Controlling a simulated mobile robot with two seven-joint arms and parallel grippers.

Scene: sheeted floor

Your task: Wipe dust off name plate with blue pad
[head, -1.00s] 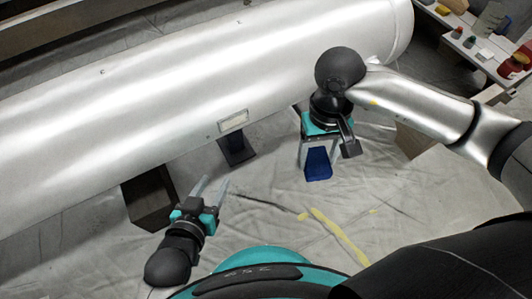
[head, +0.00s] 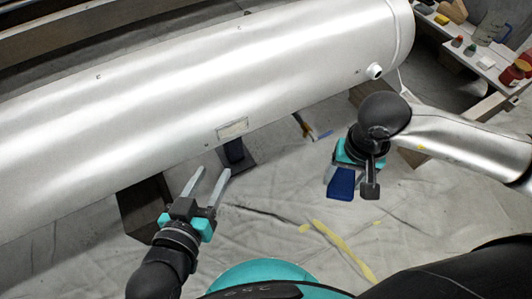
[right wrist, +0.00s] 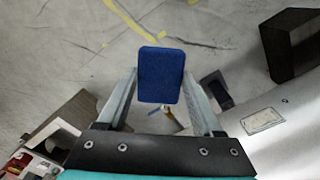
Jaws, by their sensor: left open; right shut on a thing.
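The name plate (head: 233,129) is a small pale rectangle on the lower side of a large silver cylinder (head: 290,65). It also shows in the right wrist view (right wrist: 263,121), at the lower right. My right gripper (head: 343,172) is shut on the blue pad (head: 341,185) and holds it to the right of the plate, apart from the cylinder. In the right wrist view the blue pad (right wrist: 160,75) sits between the fingertips. My left gripper (head: 208,182) is open and empty, below and left of the plate, with its fingers pointing up toward the cylinder.
Dark support blocks (head: 146,208) stand under the cylinder. A bench (head: 490,60) with red containers (head: 515,72) and small items is at the upper right. Yellow tape (head: 343,250) lies on the sheeted floor. The floor between my grippers is mostly clear.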

